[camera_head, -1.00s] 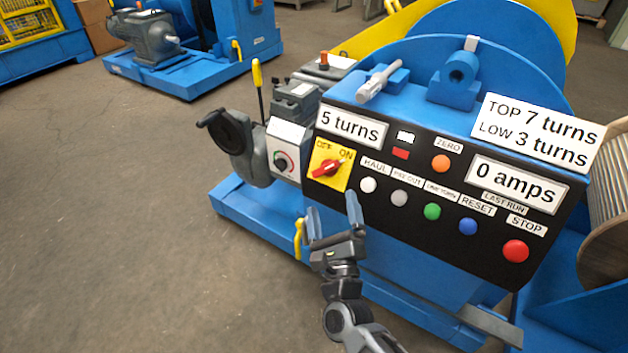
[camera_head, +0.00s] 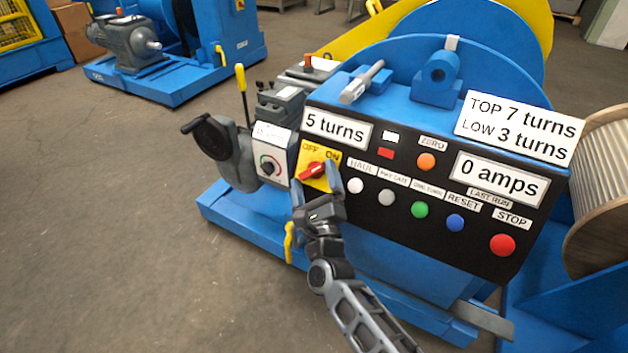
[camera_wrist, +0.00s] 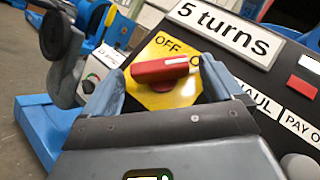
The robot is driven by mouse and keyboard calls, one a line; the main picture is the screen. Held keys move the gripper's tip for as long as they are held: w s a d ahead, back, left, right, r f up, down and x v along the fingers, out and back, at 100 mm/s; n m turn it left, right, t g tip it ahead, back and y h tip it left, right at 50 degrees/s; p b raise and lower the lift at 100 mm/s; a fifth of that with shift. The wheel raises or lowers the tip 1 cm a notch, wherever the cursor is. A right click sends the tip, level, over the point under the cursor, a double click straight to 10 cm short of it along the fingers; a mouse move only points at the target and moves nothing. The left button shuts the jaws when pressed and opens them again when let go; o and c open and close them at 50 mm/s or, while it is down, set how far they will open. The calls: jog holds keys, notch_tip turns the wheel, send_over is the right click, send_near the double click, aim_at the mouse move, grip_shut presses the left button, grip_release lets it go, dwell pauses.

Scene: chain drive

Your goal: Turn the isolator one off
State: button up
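The isolator is a red rotary handle (camera_head: 313,170) on a yellow plate (camera_head: 304,180) marked OFF and ON, at the left end of the black control panel. In the wrist view the red handle (camera_wrist: 166,70) lies roughly across the plate, its white-marked end toward the partly hidden ON label. My gripper (camera_head: 315,187) is at the plate, fingers spread. In the wrist view my gripper (camera_wrist: 158,92) has one blue finger on each side of the handle, the right one close to its end. I cannot tell whether either finger touches it.
The black panel (camera_head: 385,230) carries several push buttons, including a red STOP button (camera_head: 502,245), right of my gripper. A grey box with a small dial (camera_head: 268,166) and a black handwheel (camera_head: 206,137) stand to the left. The floor at left is clear.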

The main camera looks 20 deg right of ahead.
jog(key=c, duration=1)
